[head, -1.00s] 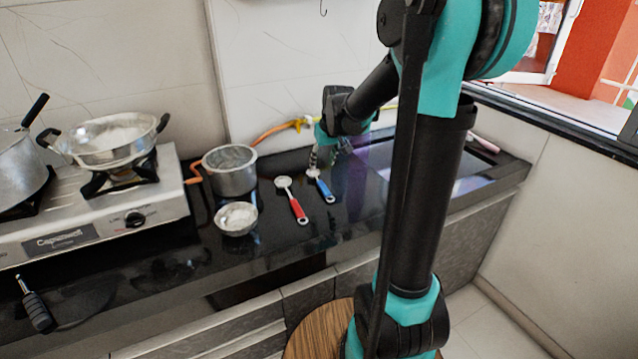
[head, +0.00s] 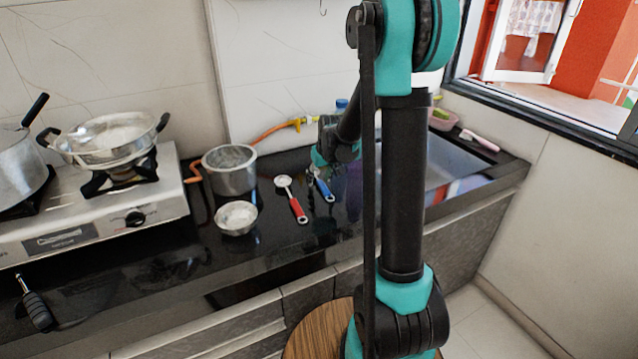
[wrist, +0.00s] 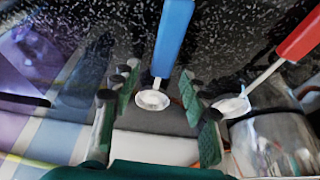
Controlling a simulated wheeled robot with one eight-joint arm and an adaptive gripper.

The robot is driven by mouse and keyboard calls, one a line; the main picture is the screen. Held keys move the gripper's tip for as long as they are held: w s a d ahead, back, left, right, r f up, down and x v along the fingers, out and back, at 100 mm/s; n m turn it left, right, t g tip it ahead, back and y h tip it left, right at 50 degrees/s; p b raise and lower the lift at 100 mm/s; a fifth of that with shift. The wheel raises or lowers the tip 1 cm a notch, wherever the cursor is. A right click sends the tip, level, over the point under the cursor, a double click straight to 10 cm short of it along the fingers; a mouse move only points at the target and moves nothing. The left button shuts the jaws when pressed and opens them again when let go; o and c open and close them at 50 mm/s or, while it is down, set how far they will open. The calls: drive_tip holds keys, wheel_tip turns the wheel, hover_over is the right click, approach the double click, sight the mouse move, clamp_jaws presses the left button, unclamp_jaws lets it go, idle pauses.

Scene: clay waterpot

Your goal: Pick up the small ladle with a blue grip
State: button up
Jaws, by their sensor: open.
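The small ladle with a blue grip (head: 324,188) lies on the dark counter, right of the red-gripped ladle (head: 297,207). In the wrist view the blue grip (wrist: 173,38) points up the picture, and its round metal bowl (wrist: 152,99) shows between my fingers. My gripper (head: 316,172) is at the bowl end of the blue ladle, low by the counter. In the wrist view my gripper (wrist: 158,105) is open, with green-padded fingers on either side of the bowl and apart from it. The red-gripped ladle (wrist: 300,38) is just outside the right finger.
A metal pot (head: 230,172) and a small bowl (head: 236,218) stand left of the ladles. A gas stove (head: 75,228) with pans is further left. The sink (head: 450,170) lies to the right. The front counter strip is mostly clear.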

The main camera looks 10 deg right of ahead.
drive_tip(key=shift+f, duration=0.1)
clamp_jaws()
idle(0.3)
